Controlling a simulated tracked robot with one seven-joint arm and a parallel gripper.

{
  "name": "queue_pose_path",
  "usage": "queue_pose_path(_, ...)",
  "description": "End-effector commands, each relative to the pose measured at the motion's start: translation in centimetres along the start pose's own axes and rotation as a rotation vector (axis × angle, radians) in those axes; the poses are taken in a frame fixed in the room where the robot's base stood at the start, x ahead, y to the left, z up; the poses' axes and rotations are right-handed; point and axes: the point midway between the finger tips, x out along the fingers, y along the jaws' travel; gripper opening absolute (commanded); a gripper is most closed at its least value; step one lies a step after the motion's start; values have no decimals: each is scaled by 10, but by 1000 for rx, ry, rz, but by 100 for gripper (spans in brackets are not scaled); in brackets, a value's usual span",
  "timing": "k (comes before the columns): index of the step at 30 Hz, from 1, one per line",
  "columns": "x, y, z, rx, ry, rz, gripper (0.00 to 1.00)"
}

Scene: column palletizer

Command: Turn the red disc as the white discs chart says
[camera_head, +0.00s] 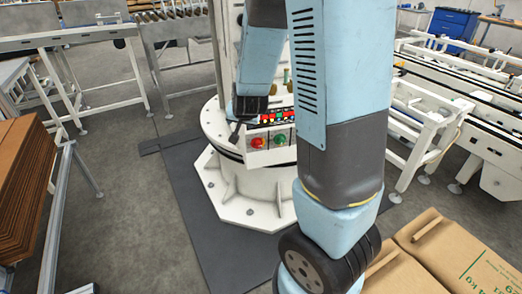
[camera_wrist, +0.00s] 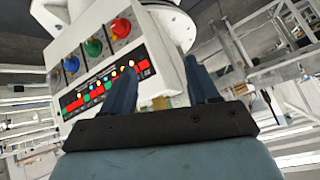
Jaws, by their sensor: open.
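A white control box (camera_head: 270,157) on the machine's column carries a row of round knobs. The red disc (camera_head: 257,142) sits left of a green one (camera_head: 280,139) in the head view. In the wrist view the box appears turned over, with the red disc (camera_wrist: 121,27) at the upper right, then a green disc (camera_wrist: 93,47) and a blue disc (camera_wrist: 71,64). A black chart strip (camera_wrist: 98,90) bears coloured blocks and pale dots, too small to read. My gripper (camera_wrist: 160,66) is open and empty, one finger overlapping the chart. The red disc is apart from the fingers.

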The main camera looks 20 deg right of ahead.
Motion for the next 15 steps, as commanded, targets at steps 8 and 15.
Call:
queue_pose_path(8,59,24,17,44,105,72,59)
queue_pose_path(15,98,51,32,48,215,128,59)
